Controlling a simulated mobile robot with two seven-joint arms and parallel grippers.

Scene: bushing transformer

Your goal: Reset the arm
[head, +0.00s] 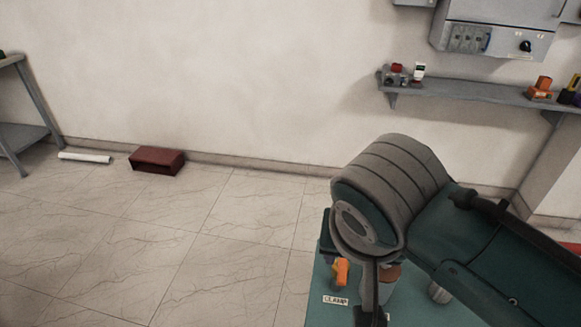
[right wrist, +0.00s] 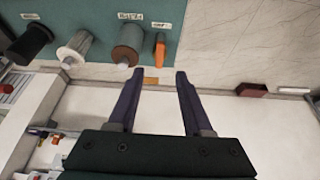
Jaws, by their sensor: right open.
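My right arm (head: 390,190) reaches in from the right in the head view, over a teal table (head: 325,318). Its gripper (head: 369,295) hangs down in front of the arm, partly cut off by the bottom edge. In the right wrist view the two dark fingers of the right gripper (right wrist: 160,74) stand apart with nothing between them. An orange clamp-like piece (head: 341,271) stands on the table beside a label. It also shows in the wrist view (right wrist: 160,48), beyond the fingertips and apart from them. My left gripper is out of view.
In the wrist view a brown cylinder (right wrist: 128,45), a whitish cylinder (right wrist: 76,48) and a black part (right wrist: 32,42) share the table. A wall shelf (head: 470,90) holds small items. A dark red box (head: 157,160) and a white tube (head: 84,157) lie on open floor.

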